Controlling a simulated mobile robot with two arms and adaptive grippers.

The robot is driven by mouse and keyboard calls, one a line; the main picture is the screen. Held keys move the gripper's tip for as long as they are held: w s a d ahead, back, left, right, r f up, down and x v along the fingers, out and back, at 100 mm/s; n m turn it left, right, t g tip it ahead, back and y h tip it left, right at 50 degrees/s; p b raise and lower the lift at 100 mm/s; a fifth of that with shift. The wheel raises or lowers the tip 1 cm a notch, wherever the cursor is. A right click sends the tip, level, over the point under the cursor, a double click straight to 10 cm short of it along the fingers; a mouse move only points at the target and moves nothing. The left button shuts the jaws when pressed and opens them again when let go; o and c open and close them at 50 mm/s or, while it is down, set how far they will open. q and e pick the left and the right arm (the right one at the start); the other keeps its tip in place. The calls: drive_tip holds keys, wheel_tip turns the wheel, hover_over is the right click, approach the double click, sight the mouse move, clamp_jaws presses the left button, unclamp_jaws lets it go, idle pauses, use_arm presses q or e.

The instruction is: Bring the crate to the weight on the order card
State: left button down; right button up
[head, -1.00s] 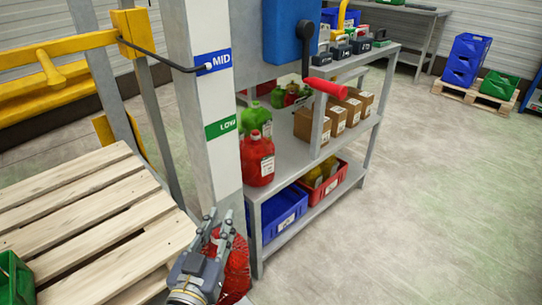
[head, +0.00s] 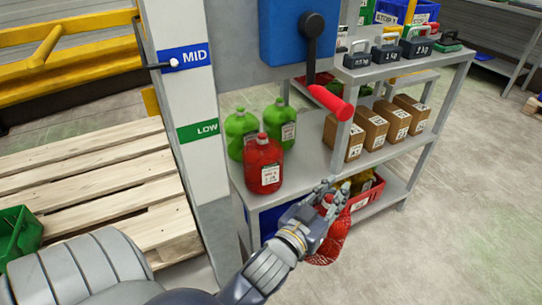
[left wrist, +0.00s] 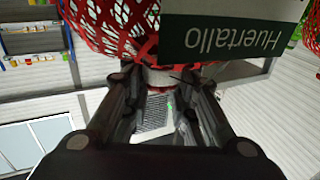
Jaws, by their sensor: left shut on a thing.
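My left gripper (head: 325,200) is shut on a red net bag (head: 328,243), which hangs in front of the shelf rack. The left wrist view shows the red netting (left wrist: 95,25) above the fingers and a dark green label (left wrist: 235,42) reading "Huertallo". A green crate (head: 18,236), partly cut off, sits on the wooden pallet (head: 100,185) at the left. A red crate (head: 368,195) with yellow contents and a blue crate (head: 268,222), partly hidden by my arm, are on the low shelf. I see no order card that I can identify. My right gripper is out of view.
The rack's middle shelf holds a red jug (head: 263,165), green jugs (head: 241,133) and cardboard boxes (head: 370,128). Marked weights (head: 385,54) stand on its top shelf. A post (head: 175,100) and a red-handled lever (head: 330,102) stand close. The right floor is clear.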

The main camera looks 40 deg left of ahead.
use_arm(q)
drive_tip(key=w+a+r+n+y, duration=0.25)
drive_tip(key=w+a+r, duration=0.35)
drive_tip(key=w+a, duration=0.4)
drive_tip(key=w+a+r+n+y, duration=0.1)
drive_tip(key=w+a+r+y, duration=0.2)
drive_tip(key=w+a+r, duration=0.5)
drive_tip(key=w+a+f+b, duration=0.1)
drive_tip(key=a+f+b, duration=0.2)
drive_tip(key=f, duration=0.9)
drive_tip(key=shift+w, duration=0.25)
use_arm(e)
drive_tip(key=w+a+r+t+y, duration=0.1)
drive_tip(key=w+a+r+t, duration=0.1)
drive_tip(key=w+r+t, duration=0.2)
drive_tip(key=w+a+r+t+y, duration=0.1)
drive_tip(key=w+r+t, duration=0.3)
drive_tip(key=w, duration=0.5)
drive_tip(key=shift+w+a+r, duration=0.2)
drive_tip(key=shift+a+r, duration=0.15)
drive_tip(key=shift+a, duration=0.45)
use_arm(q)
drive_tip(key=shift+f, duration=0.15)
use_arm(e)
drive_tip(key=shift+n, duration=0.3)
use_arm(q)
drive_tip(key=c, duration=1.3)
unclamp_jaws()
drive_tip(key=shift+f, duration=0.1)
